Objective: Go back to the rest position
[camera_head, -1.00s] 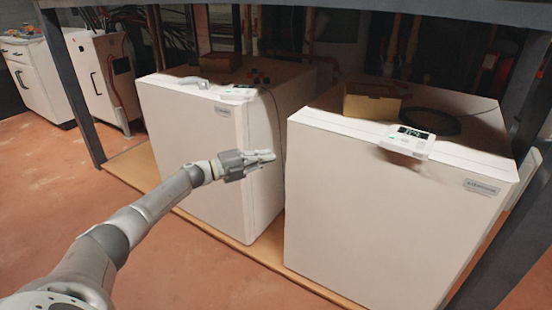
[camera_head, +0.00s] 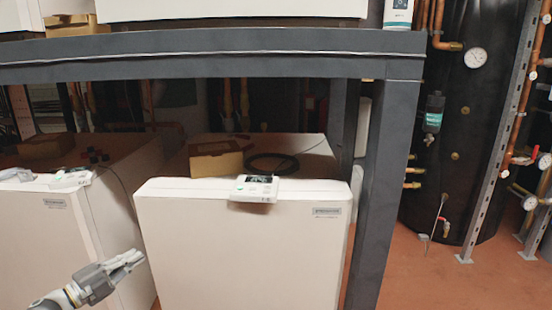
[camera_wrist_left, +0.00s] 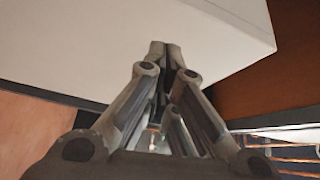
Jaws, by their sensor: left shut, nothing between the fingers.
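My left gripper (camera_head: 128,262) is at the lower left of the head view, in front of the gap between two white heat pump units. It is shut and empty. In the left wrist view its fingers (camera_wrist_left: 166,50) are together, with a white panel (camera_wrist_left: 110,50) behind them. The right heat pump (camera_head: 240,245) stands in the middle of the head view, with a control panel (camera_head: 254,188) on its top front edge. The left heat pump (camera_head: 45,235) is at the left edge. My right gripper is not in view.
A dark metal frame stands over the units, with a crossbeam (camera_head: 220,68) and a post (camera_head: 385,190). A cardboard box (camera_head: 216,160) and a black cable (camera_head: 272,163) lie on the right unit. A black tank (camera_head: 450,130) with pipes stands at the right. Floor (camera_head: 420,280) shows before it.

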